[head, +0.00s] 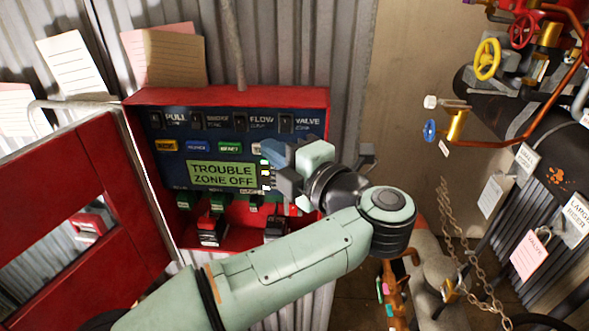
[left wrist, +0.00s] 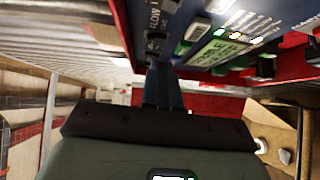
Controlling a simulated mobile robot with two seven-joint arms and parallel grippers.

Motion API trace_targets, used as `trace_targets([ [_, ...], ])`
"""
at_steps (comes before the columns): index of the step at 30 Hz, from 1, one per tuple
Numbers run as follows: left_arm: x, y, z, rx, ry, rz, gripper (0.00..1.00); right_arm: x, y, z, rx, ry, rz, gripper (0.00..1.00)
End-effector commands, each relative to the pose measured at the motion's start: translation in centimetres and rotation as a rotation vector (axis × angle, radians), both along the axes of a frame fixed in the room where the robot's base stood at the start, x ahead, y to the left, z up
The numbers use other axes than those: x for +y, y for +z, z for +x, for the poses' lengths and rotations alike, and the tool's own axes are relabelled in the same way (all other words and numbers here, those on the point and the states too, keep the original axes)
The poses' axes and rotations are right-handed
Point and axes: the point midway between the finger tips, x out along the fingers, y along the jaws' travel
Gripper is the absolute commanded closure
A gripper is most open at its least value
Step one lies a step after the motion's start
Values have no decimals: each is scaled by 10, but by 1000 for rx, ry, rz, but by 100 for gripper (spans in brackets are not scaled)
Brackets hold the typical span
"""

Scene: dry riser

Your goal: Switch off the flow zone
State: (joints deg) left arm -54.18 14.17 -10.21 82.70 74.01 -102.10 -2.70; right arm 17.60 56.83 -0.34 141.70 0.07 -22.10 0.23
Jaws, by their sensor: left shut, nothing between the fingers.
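The open red panel box (head: 228,97) on the corrugated wall has a dark blue face with a row of black switches labelled pull, smoke, flow and valve zone. The flow zone switch (head: 240,123) is third from the left; in the left wrist view a black switch (left wrist: 156,42) sits beside the FLOW label. The green display (head: 221,174) reads "TROUBLE ZONE OFF". My left gripper (head: 272,152) is shut and empty, in front of the panel, right of the display and below the flow and valve switches. In the left wrist view its fingertips (left wrist: 160,66) are close to the flow switch; contact is unclear.
The box's red door (head: 75,170) hangs open at left. Lower in the box are red and black parts (head: 212,230). At right are pipes with a yellow handwheel (head: 487,59), a red handwheel (head: 522,30), tags and a hanging chain (head: 455,230).

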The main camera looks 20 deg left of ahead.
Motion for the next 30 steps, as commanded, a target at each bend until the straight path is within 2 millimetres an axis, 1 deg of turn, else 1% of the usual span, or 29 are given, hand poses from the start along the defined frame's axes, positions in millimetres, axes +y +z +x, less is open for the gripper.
trace_targets([
  [1,-11,-2,-6,0,-3,0,100,0,-4,-2,2,0,0,57],
  [3,-22,-1,-14,0,-2,0,100,0,-5,-3,3,0,0,57],
  [6,-35,0,-23,0,0,-1,100,0,-7,-4,5,0,-1,57],
  [10,-45,1,-30,1,2,-1,100,0,-9,-5,6,0,0,57],
  [15,-49,1,-33,0,3,-1,100,0,-9,-5,6,0,0,57],
  [30,-48,1,-33,0,3,-1,100,0,-9,-5,6,0,0,57],
])
